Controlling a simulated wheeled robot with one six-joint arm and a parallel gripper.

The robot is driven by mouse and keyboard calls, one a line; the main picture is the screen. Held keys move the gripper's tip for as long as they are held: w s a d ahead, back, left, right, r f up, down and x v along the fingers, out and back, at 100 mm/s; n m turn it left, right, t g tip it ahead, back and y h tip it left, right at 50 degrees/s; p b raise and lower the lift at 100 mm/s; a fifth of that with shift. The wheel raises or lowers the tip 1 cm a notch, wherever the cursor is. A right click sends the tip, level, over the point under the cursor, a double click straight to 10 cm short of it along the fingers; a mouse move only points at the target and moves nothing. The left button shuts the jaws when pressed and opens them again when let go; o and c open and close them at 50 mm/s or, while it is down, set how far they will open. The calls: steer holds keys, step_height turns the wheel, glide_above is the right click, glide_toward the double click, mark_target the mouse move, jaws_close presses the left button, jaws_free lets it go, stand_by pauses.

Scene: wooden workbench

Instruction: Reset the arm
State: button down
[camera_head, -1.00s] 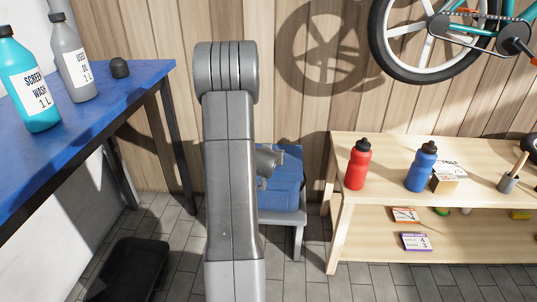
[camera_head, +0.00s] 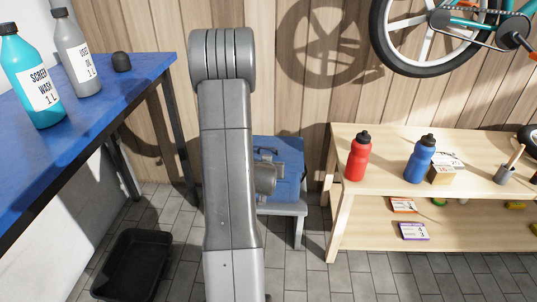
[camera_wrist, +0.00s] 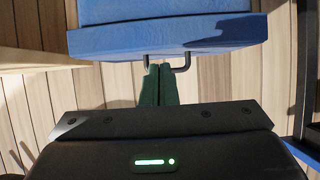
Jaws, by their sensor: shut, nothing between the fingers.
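My arm (camera_head: 226,165) stands upright in the middle of the head view, its rounded joint at the top. My gripper (camera_wrist: 161,68) shows in the wrist view as two dark green fingers side by side, shut and empty. In the head view the gripper itself is hidden behind the arm.
A blue workbench (camera_head: 100,95) at left holds a screen wash bottle (camera_head: 32,80), a grey bottle (camera_head: 78,57) and a dark cap-like object (camera_head: 121,62). A wooden bench (camera_head: 390,187) at right holds a red bottle (camera_head: 357,158) and a blue bottle (camera_head: 420,161). A black tray (camera_head: 133,266) lies on the floor.

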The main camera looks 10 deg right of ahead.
steer(key=shift+s+a+f, duration=0.1)
steer(key=shift+s, duration=0.15)
step_height(320, 180, up, 5)
glide_above(270, 148)
steer(key=s, duration=0.2)
steer(key=shift+s+a+r, duration=0.15)
steer(key=shift+a+r, duration=0.05)
steer(key=shift+a, duration=0.05)
step_height(270, 148, down, 3)
steer(key=shift+f+b, duration=0.1)
steer(key=shift+b, duration=0.4)
steer(key=shift+f, duration=0.5)
